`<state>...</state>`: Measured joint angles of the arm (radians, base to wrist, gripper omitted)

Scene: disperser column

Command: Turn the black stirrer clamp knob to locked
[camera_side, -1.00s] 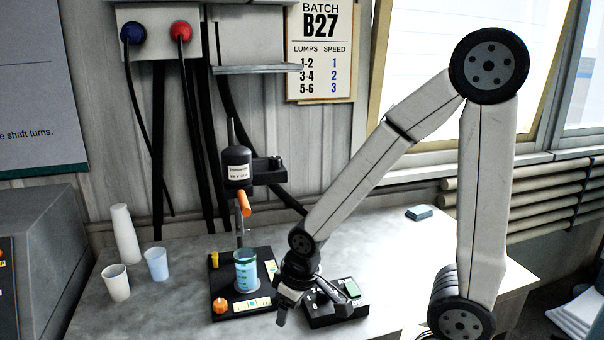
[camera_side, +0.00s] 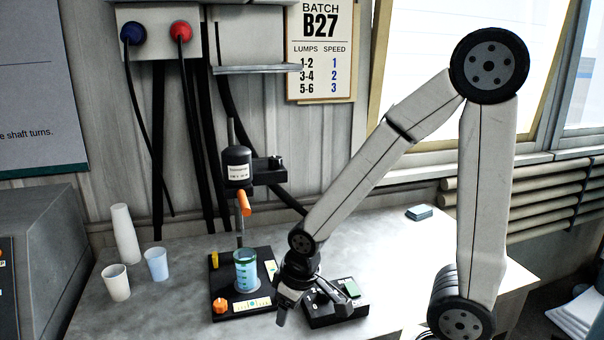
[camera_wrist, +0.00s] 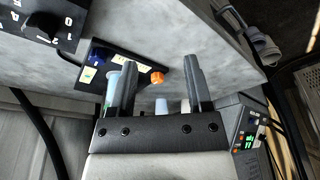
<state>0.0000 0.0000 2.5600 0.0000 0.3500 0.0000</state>
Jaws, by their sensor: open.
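The stirrer's dark motor (camera_side: 237,167) hangs above a beaker of blue liquid (camera_side: 246,270) in the side view. A black clamp block (camera_side: 268,171) with a small black knob (camera_side: 276,160) sits just right of the motor; its turned position is too small to read. An orange handle (camera_side: 244,202) sticks out below the motor. My gripper (camera_side: 281,316) points down, low over the table, right of the beaker and well below the clamp. In the wrist view its two black fingers (camera_wrist: 161,80) are apart, with no object held between them.
A black control box (camera_side: 335,303) stands close right of my gripper; its dial (camera_wrist: 43,25) shows in the wrist view. The black base plate (camera_side: 235,313) carries an orange knob (camera_side: 220,306). Cups (camera_side: 116,283) stand at left. The table's right part is mostly clear.

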